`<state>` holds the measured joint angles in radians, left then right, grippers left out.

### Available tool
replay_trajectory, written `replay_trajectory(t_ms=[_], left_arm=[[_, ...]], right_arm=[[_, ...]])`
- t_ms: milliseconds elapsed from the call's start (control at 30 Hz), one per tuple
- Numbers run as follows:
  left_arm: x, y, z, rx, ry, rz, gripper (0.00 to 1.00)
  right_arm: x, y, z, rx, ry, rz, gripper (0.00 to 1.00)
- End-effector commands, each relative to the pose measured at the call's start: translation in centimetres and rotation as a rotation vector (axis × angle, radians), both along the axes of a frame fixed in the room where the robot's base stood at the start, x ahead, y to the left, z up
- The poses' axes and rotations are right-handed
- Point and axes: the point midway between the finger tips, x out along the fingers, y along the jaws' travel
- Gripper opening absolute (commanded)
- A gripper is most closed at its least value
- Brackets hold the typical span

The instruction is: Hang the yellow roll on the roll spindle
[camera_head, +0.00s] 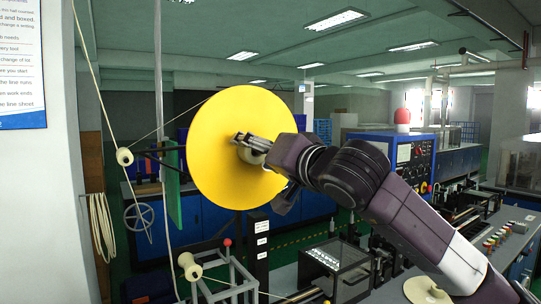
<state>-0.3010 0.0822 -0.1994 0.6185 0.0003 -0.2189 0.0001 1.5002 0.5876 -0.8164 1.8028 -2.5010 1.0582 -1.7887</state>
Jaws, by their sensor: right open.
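The yellow roll (215,165) is a large upright disc in the middle of the head view, its flat face toward me. A pale hub (250,156) shows at its centre, partly behind my right gripper. My right gripper (240,140) comes in from the right and is open, its fingers in front of the hub. I cannot tell whether they touch it. Dark bars (160,151) run behind the roll from the left. The roll spindle itself is hidden, so I cannot tell how the roll sits on it. My left gripper is not in view.
A pale guide roller (125,156) with a thin strand is left of the roll. Another roller (189,266) stands below by a metal frame (228,280). A blue control cabinet (400,155) and a machine bench are at right. A coil of cord (102,225) hangs at left.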

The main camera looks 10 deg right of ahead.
Motion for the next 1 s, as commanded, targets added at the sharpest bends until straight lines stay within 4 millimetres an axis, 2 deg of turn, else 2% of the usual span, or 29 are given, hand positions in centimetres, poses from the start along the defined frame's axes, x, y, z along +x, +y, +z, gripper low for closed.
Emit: replay_trajectory(t_ms=[300,500,700,1000], left_arm=[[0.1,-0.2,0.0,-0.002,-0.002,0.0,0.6],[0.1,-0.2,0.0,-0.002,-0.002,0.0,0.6],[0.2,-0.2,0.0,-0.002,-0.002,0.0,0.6],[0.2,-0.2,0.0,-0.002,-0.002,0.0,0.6]], right_arm=[[-6.1,-2.5,0.2,-0.003,-0.007,-0.003,0.63],[-9.1,-3.7,0.3,-0.001,-0.007,-0.002,0.63],[-10.3,-4.1,0.3,0.0,-0.006,-0.001,0.63],[-10.3,-4.1,0.3,0.0,-0.006,-0.001,0.63]])
